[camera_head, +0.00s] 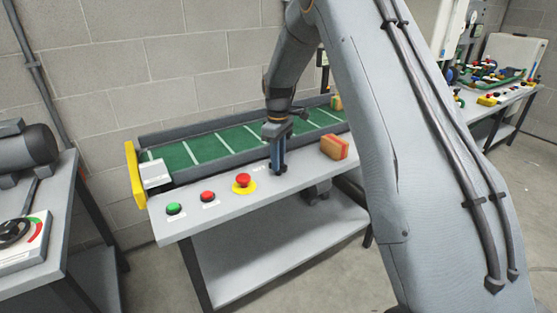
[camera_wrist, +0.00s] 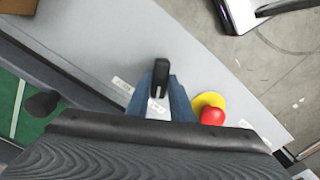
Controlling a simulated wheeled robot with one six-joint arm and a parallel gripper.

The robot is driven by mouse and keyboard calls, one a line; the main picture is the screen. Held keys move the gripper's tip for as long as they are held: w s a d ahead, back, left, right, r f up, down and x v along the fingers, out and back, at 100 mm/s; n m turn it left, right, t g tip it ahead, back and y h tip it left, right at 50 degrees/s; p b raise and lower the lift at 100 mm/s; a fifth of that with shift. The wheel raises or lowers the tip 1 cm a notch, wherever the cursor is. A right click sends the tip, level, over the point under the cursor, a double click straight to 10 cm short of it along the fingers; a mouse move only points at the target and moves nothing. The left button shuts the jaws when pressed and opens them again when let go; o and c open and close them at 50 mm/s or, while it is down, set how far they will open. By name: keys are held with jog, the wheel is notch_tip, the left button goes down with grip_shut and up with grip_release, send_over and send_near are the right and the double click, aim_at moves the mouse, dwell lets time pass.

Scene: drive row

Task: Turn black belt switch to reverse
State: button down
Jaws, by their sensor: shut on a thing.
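The black belt switch (camera_wrist: 161,72) shows in the wrist view as a dark narrow knob between the tips of my gripper (camera_wrist: 160,92). The blue fingers lie on either side of it and are closed on it. In the head view my gripper (camera_head: 277,158) points straight down at the bench top, right of the red emergency button, and the switch is hidden there by the fingers. Small white labels lie beside the switch in the wrist view. Its setting cannot be read.
The red mushroom button on a yellow base (camera_head: 243,182) stands close left of my gripper. Further left are a red button (camera_head: 208,197) and a green button (camera_head: 174,209). The green conveyor belt (camera_head: 205,150) runs behind. An orange-brown block (camera_head: 334,146) sits to the right.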

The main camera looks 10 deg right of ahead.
jog(key=m, duration=0.7)
jog(key=shift+r, duration=0.1)
jog(key=m, duration=0.4)
jog(key=shift+w+p, duration=0.1)
jog(key=shift+p, duration=0.25)
jog(key=shift+m, duration=1.9)
jog(key=c, duration=1.6)
grip_release()
jog(key=shift+o, duration=0.2)
jog(key=shift+r+b, duration=0.7)
jog(key=shift+r, duration=3.2)
